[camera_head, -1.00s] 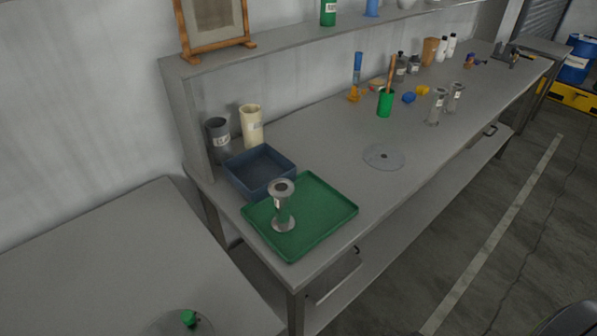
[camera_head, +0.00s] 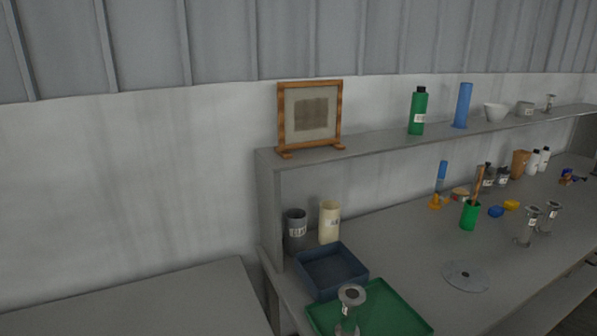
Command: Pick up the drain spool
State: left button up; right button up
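Several grey flanged spools are in view, and their labels are too small to read, so I cannot tell which is the drain spool. One spool (camera_head: 349,310) stands upright on the green tray (camera_head: 401,322) at the bottom, its lower end close to the picture's edge. Two more, a nearer spool (camera_head: 526,228) and a farther spool (camera_head: 550,218), stand side by side on the bench at the right. A small spool-like piece (camera_head: 549,103) is on the shelf at the far right. Neither of my grippers is in view.
A dark blue bin (camera_head: 332,270) sits behind the tray, with grey (camera_head: 295,231) and cream (camera_head: 329,222) containers behind it. A flat disc (camera_head: 466,276) lies on the bench. A green cup (camera_head: 469,215) holds tools. The left table (camera_head: 150,305) looks bare where visible.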

aim_at(521, 241)
jog(key=k+l+z, duration=0.1)
jog(key=z, duration=0.35)
jog(key=k+l+z, duration=0.1)
jog(key=z, duration=0.35)
jog(key=l+z, duration=0.3)
jog(key=z, duration=0.15)
jog(key=i+l+z, duration=0.3)
jog(key=i, duration=0.2)
jog(key=i+l+z, duration=0.3)
jog(key=i, duration=0.2)
jog(key=i+z, duration=0.3)
jog(key=i, duration=0.25)
jog(key=i+u, duration=0.35)
jog(key=i+l+u, duration=0.3)
jog(key=i, duration=0.3)
jog(key=i+l+u, duration=0.35)
jog(key=i+j, duration=0.1)
